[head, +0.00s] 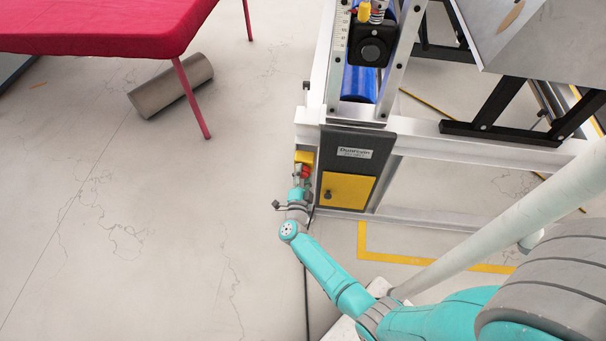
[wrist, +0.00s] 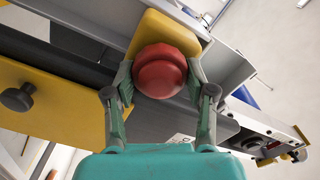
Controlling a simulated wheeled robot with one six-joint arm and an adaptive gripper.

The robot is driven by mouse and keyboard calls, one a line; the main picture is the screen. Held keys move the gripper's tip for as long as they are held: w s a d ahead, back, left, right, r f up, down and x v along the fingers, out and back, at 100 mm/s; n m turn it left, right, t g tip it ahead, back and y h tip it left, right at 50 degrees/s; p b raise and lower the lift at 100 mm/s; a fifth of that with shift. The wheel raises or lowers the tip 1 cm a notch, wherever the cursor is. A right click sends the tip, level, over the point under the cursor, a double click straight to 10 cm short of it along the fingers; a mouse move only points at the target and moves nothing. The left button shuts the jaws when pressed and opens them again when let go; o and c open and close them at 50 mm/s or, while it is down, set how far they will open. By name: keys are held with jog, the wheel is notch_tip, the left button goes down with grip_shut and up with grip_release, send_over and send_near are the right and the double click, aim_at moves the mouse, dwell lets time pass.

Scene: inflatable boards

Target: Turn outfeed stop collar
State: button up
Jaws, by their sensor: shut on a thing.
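The stop collar is a round red knob with a ribbed edge (wrist: 160,70), on a yellow plate (wrist: 165,32) in the wrist view. My gripper (wrist: 159,82) has one finger on each side of the red knob, shut on it. In the head view the yellow box (head: 304,156) sits on the left side of the machine's end. My gripper (head: 302,177) is up against the red part just below it, which is small and partly hidden there.
A dark end panel with a yellow door (head: 346,190) is beside my gripper; the door's black knob (wrist: 18,97) shows in the wrist view. A red-topped table (head: 95,25) and a grey cylinder (head: 170,85) are at upper left.

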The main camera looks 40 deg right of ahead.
jog(key=shift+m, duration=1.6)
jog(key=o, duration=1.2)
jog(key=v, duration=1.2)
